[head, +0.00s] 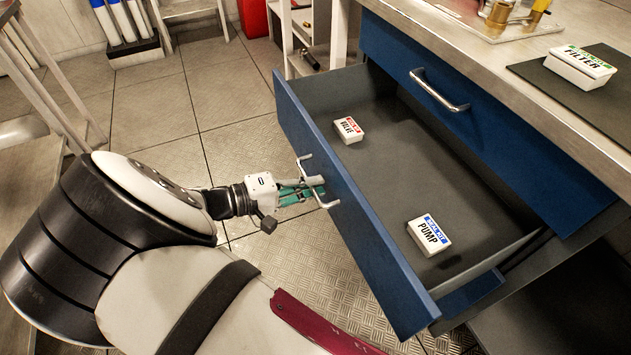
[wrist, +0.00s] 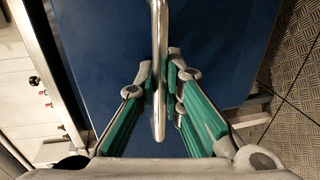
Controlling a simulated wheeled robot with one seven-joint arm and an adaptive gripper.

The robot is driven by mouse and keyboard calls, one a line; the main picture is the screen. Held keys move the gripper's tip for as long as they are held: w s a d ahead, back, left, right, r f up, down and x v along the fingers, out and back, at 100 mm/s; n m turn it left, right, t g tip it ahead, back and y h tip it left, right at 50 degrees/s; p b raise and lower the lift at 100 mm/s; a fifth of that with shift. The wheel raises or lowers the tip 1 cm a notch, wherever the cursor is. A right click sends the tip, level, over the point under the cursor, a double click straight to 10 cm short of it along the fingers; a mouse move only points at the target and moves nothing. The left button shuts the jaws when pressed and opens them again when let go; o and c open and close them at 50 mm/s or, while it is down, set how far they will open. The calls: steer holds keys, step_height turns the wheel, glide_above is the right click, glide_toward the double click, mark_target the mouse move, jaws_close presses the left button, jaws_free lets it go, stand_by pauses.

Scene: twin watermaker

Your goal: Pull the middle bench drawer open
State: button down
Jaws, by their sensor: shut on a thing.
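The middle bench drawer (head: 352,212) has a blue front and stands well out from the bench, its grey inside showing. Its metal bar handle (head: 318,185) is on the outer face of the front. My gripper (head: 312,188) is at this handle, its green fingers shut on the bar. In the wrist view the handle (wrist: 158,60) runs upright between the two fingertips (wrist: 160,82), with the blue drawer front (wrist: 215,35) behind it. Inside the drawer lie a white box with a red label marked valve (head: 349,130) and a white box with a blue label marked pump (head: 430,235).
Above is a shut blue drawer (head: 480,105) with its own handle (head: 438,90). The bench top (head: 520,75) holds a filter box (head: 580,66) on a dark mat. Tiled floor (head: 240,110) lies clear left of the open drawer. A white frame stands at far left.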

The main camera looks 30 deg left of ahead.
steer(key=shift+f, duration=0.1)
steer(key=c, duration=1.7)
jaws_free()
